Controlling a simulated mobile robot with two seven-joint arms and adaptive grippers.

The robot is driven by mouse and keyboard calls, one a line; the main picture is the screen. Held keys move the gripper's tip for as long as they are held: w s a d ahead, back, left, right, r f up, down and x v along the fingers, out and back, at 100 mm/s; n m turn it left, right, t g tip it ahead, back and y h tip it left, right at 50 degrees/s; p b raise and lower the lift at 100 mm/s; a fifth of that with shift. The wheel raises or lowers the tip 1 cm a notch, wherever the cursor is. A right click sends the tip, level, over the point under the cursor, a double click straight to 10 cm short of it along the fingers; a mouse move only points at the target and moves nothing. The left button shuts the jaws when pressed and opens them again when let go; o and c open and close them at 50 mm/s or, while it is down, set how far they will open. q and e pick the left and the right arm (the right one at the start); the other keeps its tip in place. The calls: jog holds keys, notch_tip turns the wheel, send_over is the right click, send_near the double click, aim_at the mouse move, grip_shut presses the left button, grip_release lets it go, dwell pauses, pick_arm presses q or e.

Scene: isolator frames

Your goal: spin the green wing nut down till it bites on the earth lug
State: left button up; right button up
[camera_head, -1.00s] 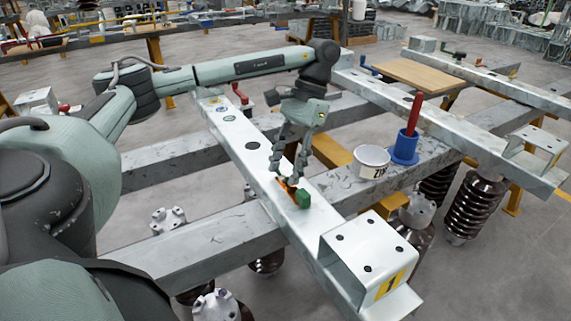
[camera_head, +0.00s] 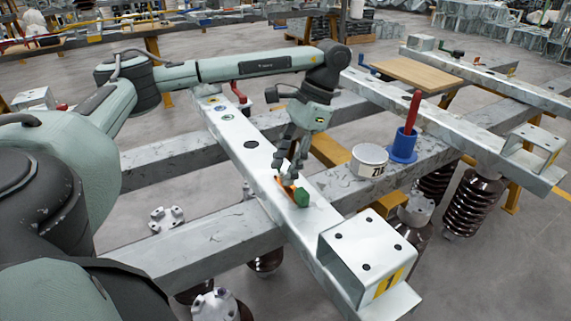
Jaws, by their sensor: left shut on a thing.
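The green wing nut (camera_head: 302,197) shows as a small green block on the near part of the pale steel beam (camera_head: 262,167). An orange strip (camera_head: 284,186), perhaps the earth lug, lies on the beam just left of it. My left gripper (camera_head: 291,181) points down from above, its dark fingers closed at the green piece. The fingertips partly hide the strip and the contact, so I cannot see whether the nut touches the lug. My right gripper is not in view.
A white tin (camera_head: 369,160) and a blue cup (camera_head: 403,147) with a red handle stand right of the gripper on the cross beam. A box-shaped bracket (camera_head: 366,250) sits at the beam's near end. A red-handled thing (camera_head: 240,94) stands on the beam behind.

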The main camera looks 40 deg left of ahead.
pick_arm(q)
jog(key=o, duration=1.2)
jog(key=shift+c, duration=0.2)
jog(key=shift+w+r, duration=0.1)
jog(key=shift+r, duration=0.05)
jog(key=v, duration=1.1)
jog(key=shift+r, duration=0.4)
jog(key=shift+w, duration=0.1)
jog(key=shift+c, duration=0.5)
